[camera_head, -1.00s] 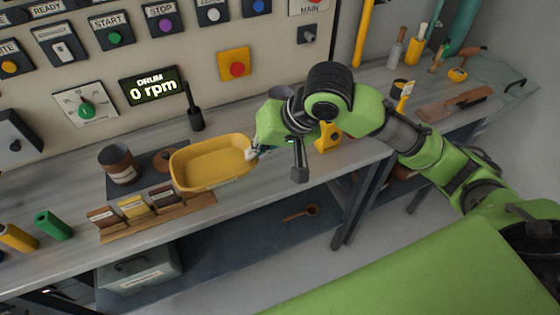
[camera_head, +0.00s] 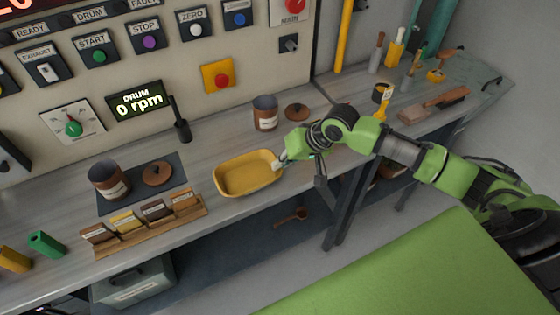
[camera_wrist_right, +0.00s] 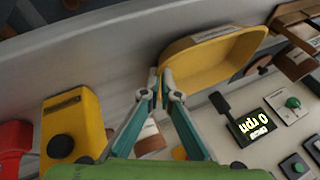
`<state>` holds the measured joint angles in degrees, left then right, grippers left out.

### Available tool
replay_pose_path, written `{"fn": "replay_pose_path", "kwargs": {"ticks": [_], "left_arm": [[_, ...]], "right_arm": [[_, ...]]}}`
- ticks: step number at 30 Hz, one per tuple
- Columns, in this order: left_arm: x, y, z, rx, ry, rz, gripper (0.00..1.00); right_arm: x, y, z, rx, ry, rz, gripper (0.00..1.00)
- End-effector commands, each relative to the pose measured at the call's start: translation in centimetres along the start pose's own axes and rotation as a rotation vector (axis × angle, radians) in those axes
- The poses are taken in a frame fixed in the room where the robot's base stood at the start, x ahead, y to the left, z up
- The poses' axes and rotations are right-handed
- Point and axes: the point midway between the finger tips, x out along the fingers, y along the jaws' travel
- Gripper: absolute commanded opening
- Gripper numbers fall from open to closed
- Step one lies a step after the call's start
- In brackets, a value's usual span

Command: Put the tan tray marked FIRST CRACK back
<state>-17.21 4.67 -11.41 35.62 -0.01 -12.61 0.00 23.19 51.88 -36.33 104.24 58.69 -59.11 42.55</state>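A yellow-tan tray (camera_head: 250,178) is near the bench's front edge, right of the small wooden rack (camera_head: 150,236). It also shows in the right wrist view (camera_wrist_right: 222,55), where its wall bears a label too small to read. My right gripper (camera_head: 281,163) is at the tray's right end; in the right wrist view its fingers (camera_wrist_right: 159,76) are shut on the rim. I cannot tell whether the tray touches the bench. The rack bears several small labelled pieces, one of them orange-tan (camera_head: 185,200); their words are unreadable. My left gripper is not in view.
Brown jars stand at left (camera_head: 110,180) and behind the tray (camera_head: 265,113), with round lids beside them. A black handle (camera_head: 181,125) stands by the panel. A yellow block (camera_wrist_right: 70,128) and a red object (camera_wrist_right: 14,145) show in the right wrist view.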

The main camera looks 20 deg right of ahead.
Motion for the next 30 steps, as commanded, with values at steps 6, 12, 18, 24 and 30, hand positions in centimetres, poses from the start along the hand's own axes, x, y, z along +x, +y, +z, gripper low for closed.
{"fn": "replay_pose_path", "kwargs": {"ticks": [6,12,18,24,30], "left_arm": [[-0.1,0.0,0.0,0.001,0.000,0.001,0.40],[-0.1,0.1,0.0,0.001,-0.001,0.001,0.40],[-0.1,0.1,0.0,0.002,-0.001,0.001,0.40],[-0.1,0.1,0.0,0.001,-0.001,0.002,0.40],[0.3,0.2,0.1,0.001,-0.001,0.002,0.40]], "right_arm": [[0.3,0.0,0.1,-0.001,0.001,-0.002,0.00],[0.5,0.2,0.2,0.000,0.000,-0.001,0.07],[0.5,0.1,0.2,0.000,0.000,-0.001,0.21],[0.4,0.1,0.2,-0.001,0.000,-0.001,0.21],[-1.7,0.3,0.1,-0.001,0.002,0.002,0.21]]}}
